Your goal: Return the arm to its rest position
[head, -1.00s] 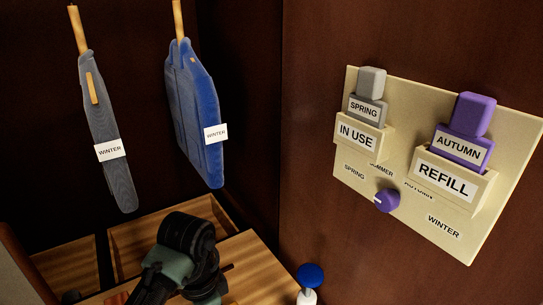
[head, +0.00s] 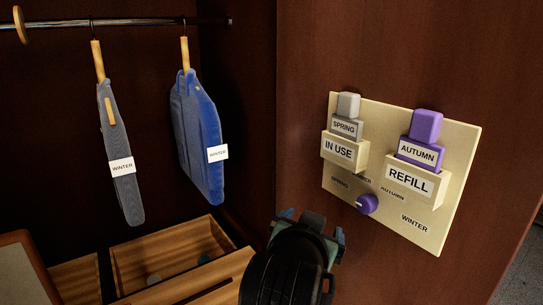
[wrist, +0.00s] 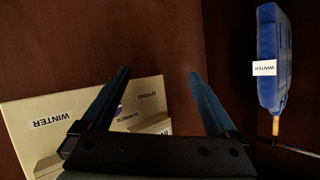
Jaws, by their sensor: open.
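My gripper (head: 312,222) is in the head view at the bottom centre, in front of the wardrobe and left of the cream panel (head: 450,222). Its dark wrist hides what lies behind it. In the wrist view, the two blue-grey fingers of my gripper (wrist: 158,76) are spread apart with nothing between them. The panel (wrist: 30,110) shows upside down behind the left finger there. No contact with the panel is visible.
Two garments tagged WINTER, one grey (head: 120,150) and one blue (head: 198,120), hang from a rail (head: 130,22). Wooden drawer boxes (head: 180,248) are below. The panel has a purple dial (head: 367,204), a grey SPRING cartridge (head: 347,115) and a purple AUTUMN cartridge (head: 425,125).

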